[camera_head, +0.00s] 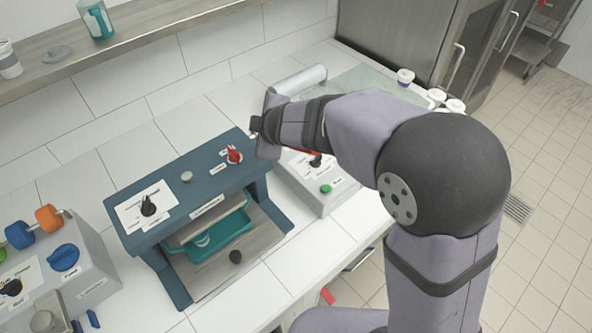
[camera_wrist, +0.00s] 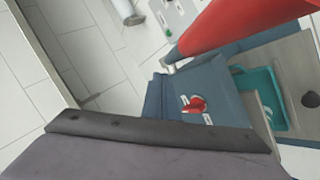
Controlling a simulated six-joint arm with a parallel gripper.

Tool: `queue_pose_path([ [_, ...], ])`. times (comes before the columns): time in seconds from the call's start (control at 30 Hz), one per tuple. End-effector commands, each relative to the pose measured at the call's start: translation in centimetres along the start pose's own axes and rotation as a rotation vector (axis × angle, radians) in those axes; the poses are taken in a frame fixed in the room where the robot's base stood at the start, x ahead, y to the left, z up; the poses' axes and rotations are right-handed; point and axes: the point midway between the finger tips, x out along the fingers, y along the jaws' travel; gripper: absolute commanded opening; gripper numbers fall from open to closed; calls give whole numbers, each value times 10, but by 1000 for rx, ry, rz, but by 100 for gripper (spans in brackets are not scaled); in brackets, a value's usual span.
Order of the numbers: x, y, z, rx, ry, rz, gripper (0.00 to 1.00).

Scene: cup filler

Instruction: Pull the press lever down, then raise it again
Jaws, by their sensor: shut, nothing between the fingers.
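The red press lever (camera_wrist: 245,22) is large and close in the wrist view, running from the upper right down to a thin metal end beside the blue press (camera_wrist: 205,82). In the head view only a short red strip of the lever (camera_head: 305,151) shows past my arm. The blue press (camera_head: 190,192) stands left of my arm in that view. My gripper (camera_head: 268,146) is at the right end of the press top, close to the lever. It is shut and holds nothing. The fingertips are mostly hidden, so I cannot tell whether they touch the lever.
A red knob (camera_head: 234,155) and a black knob (camera_head: 148,206) sit on the press top. A teal tray (camera_head: 218,236) is under it. A grey box with a green button (camera_head: 326,188) stands close on the right, and a grey dispenser (camera_head: 88,262) on the left.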

Motion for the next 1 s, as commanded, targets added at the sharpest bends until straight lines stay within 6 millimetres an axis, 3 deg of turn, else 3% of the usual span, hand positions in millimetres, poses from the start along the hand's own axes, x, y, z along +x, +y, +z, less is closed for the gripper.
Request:
queue_pose_path([
  [0.03, 4, -14, -14, -103, -33, -12, 0],
  [0.1, -2, -32, -22, -261, -103, -40, 0],
  [0.43, -59, -106, -27, -943, -395, -203, 0],
  [0.73, -53, -152, 24, -1383, -884, -353, 0],
  [1.0, -71, -172, 27, -1606, -1323, -408, 0],
])
